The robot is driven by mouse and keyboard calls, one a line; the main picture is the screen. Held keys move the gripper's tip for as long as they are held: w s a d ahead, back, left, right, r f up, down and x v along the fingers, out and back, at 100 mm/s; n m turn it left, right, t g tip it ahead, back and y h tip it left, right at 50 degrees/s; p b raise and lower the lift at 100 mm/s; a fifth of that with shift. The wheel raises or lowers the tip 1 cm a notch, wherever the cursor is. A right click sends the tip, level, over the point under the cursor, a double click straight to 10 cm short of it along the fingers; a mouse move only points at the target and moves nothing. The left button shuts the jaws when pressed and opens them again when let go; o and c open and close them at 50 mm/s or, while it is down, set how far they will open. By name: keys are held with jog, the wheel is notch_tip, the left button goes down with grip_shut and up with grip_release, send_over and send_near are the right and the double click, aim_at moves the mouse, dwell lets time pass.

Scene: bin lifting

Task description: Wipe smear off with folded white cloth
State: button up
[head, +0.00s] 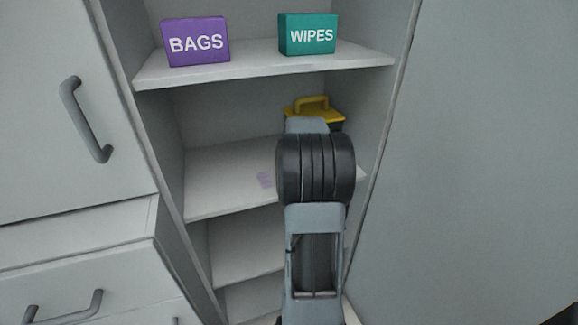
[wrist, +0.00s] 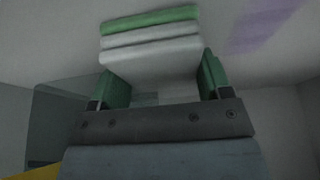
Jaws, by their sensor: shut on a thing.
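The folded white cloth (wrist: 150,55) shows in the wrist view as a stack of layers with a green band along its far edge. My gripper (wrist: 157,80) is shut on it, with a green finger on each side. The smear is a pale purple streak (wrist: 262,25) to the right of the cloth in the wrist view. In the head view the smear (head: 265,180) lies on the middle shelf (head: 215,190), just left of my arm. My arm hides the gripper and cloth there. I cannot tell whether the cloth touches the shelf.
A dark box with a yellow handled lid (head: 318,112) stands at the back right of the middle shelf, partly behind my arm. A purple BAGS box (head: 196,43) and a teal WIPES box (head: 308,35) stand on the shelf above. Cabinet side walls close in both sides.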

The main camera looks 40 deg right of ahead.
aim_at(257, 179)
jog(key=shift+w+a, duration=0.4)
jog(key=shift+a, duration=0.35)
jog(key=shift+w+a, duration=0.35)
jog(key=shift+a, duration=0.45)
jog(key=shift+w+a, duration=0.4)
jog(key=shift+a, duration=0.35)
jog(key=shift+w+a+f, duration=0.1)
jog(key=shift+w+a, duration=0.25)
jog(key=shift+a, duration=0.45)
jog(key=shift+w+a+f, duration=0.1)
jog(key=shift+w+a, duration=0.3)
jog(key=shift+a, duration=0.45)
jog(key=shift+w+a, duration=0.35)
jog(key=shift+a, duration=0.45)
jog(key=shift+w+a, duration=0.1)
jog(key=shift+a, duration=0.2)
jog(key=shift+f, duration=0.1)
jog(key=shift+w+r+p, duration=0.1)
jog(key=shift+r+p, duration=2.05)
jog(key=shift+r, duration=1)
jog(key=shift+r, duration=0.1)
notch_tip(257, 179, up, 3)
jog(key=shift+f+p, duration=0.1)
jog(key=shift+p, duration=1)
